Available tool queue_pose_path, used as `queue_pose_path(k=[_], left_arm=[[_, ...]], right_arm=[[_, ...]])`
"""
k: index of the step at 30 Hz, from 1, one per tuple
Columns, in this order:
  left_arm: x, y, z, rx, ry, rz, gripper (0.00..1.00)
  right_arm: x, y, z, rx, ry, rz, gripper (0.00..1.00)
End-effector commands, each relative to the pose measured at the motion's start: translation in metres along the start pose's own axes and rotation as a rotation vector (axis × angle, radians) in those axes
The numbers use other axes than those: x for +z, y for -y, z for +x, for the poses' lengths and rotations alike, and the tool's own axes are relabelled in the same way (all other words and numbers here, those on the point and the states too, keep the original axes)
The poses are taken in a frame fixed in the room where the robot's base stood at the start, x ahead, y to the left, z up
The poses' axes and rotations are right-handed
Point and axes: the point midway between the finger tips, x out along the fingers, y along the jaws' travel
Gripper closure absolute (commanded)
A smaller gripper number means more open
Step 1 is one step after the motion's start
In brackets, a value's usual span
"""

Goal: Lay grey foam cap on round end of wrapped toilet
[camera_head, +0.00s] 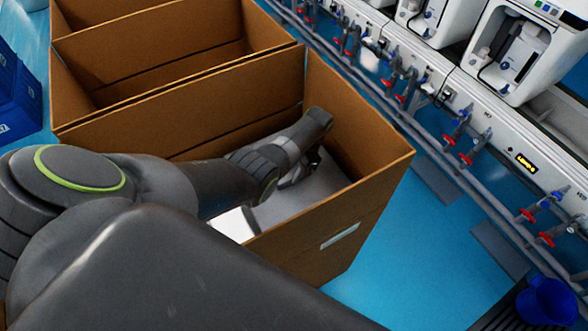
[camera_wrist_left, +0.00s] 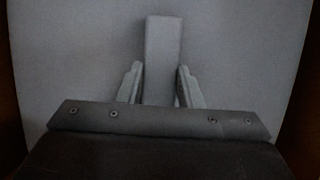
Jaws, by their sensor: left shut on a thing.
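My left gripper (camera_head: 300,170) reaches down inside the nearest open cardboard box. In the left wrist view my left gripper (camera_wrist_left: 160,85) has its fingers on both sides of an upright grey block (camera_wrist_left: 163,55), and is shut on it. The block stands out from a broad, flat grey surface that looks like the grey foam cap (camera_wrist_left: 235,60). In the head view a pale grey surface (camera_head: 325,185) shows under the gripper, and a white patch (camera_head: 233,225) shows beside my arm. I cannot tell whether the white patch is the wrapped toilet. My right gripper is out of view.
The box walls (camera_head: 370,205) rise close around my left gripper. More open box space (camera_head: 150,60) lies behind. A test line with pipes and red and blue valves (camera_head: 465,160) runs along the right.

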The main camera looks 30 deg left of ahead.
Motion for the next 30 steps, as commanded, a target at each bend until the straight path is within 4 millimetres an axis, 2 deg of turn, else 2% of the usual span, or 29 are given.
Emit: queue_pose_path(k=[11,12,17,26,30], left_arm=[[-0.001,0.0,0.002,-0.001,-0.001,0.0,1.0],[-0.001,0.0,0.002,-0.001,-0.001,0.0,0.65],[-0.001,0.0,0.002,0.0,-0.001,0.0,0.44],[-0.001,0.0,0.002,0.0,-0.001,0.0,0.42],[-0.001,0.0,-0.011,-0.002,-0.004,0.0,0.42]], right_arm=[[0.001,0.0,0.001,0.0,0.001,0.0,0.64],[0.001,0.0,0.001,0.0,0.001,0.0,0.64],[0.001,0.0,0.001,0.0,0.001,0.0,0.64],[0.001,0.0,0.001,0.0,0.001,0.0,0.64],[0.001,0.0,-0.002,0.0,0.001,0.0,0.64]])
